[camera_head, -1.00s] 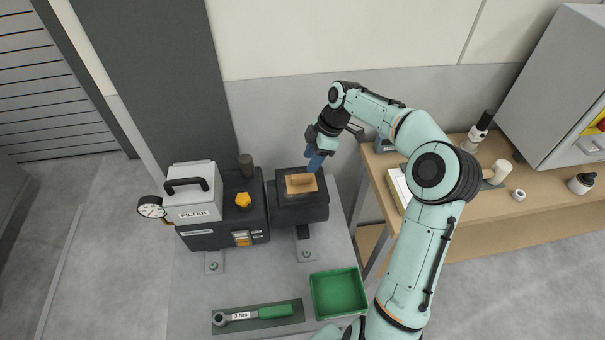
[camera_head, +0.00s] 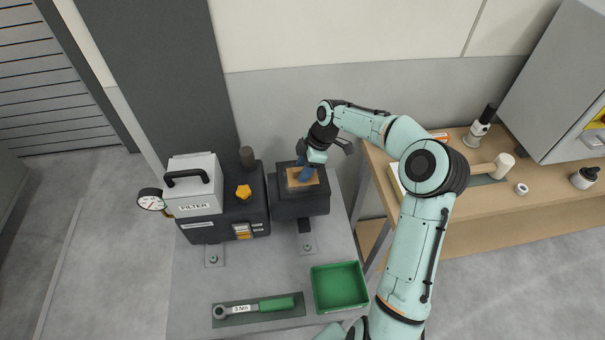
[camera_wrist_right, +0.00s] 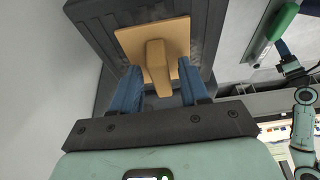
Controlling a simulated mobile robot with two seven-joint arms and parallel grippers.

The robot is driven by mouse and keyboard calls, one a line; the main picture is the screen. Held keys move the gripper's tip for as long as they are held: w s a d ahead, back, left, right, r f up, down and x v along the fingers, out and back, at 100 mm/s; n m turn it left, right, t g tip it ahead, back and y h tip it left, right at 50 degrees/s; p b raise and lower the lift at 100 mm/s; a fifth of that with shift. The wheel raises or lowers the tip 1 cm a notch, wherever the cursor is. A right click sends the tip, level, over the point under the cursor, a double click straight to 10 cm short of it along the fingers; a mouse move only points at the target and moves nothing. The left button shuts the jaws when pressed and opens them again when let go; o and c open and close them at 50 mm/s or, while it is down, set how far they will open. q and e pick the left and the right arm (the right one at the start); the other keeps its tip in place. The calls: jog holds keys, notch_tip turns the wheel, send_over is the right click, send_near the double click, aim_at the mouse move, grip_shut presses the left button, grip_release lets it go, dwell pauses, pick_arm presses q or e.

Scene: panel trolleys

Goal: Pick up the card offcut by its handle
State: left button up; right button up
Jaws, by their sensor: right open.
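The card offcut (camera_head: 293,183) is a tan square lying on top of a dark box (camera_head: 303,205). In the right wrist view the offcut (camera_wrist_right: 178,32) shows a raised tan handle (camera_wrist_right: 157,67) along its middle. My right gripper (camera_head: 303,176) is over the offcut, its blue fingers covering part of it in the head view. In the right wrist view the open fingers (camera_wrist_right: 160,88) stand on either side of the handle's near end, with gaps visible. My left gripper is not in view.
A filter unit (camera_head: 193,190) with a gauge (camera_head: 151,199) stands left of the dark box. A green tray (camera_head: 339,287) and a torque wrench (camera_head: 258,307) lie in front. A wooden bench (camera_head: 470,220) is to the right.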

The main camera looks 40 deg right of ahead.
aim_at(299, 169)
grip_shut()
jog(key=shift+r+p, duration=0.55)
jog(key=shift+r, duration=1.5)
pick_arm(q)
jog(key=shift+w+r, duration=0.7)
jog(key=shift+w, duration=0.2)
